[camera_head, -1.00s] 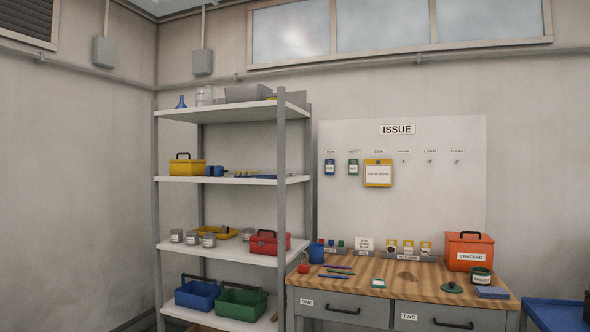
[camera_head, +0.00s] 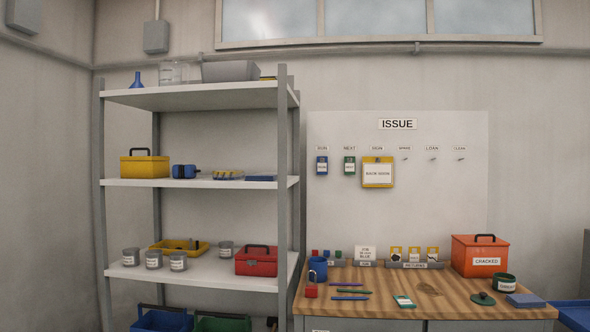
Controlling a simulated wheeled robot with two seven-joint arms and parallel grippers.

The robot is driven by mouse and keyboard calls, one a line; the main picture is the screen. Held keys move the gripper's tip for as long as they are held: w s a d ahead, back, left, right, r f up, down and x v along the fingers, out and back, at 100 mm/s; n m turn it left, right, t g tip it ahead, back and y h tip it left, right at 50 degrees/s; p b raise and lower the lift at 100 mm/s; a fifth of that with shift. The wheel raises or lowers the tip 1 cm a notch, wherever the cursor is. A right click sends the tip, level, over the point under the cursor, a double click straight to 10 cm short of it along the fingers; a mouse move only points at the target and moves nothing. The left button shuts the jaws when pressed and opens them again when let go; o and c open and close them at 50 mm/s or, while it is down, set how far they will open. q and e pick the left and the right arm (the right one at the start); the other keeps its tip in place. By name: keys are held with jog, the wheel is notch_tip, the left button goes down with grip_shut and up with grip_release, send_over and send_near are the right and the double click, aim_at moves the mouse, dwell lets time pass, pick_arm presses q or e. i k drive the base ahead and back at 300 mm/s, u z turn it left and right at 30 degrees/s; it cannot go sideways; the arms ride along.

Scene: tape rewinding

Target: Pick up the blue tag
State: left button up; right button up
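A blue tag (camera_head: 322,166) with a white label hangs at the left end of the white ISSUE board (camera_head: 440,210). A green tag (camera_head: 349,166) hangs just right of it, and a larger yellow sign (camera_head: 377,172) hangs right of that. Small red, green and blue pieces (camera_head: 338,254) stand in a holder at the back of the bench; their exact shape is too small to tell. Neither of my grippers is in view.
The wooden workbench (camera_head: 455,306) stands below the board, holding a blue cup (camera_head: 318,268), pens, an orange CRACKED box (camera_head: 480,256) and a blue block (camera_head: 525,300). A shelf unit (camera_head: 205,97) with toolboxes and jars stands to the left.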

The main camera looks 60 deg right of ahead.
aim_at(322, 167)
jog(key=z, duration=0.6)
jog(key=i, duration=1.1)
jog(key=z, duration=0.85)
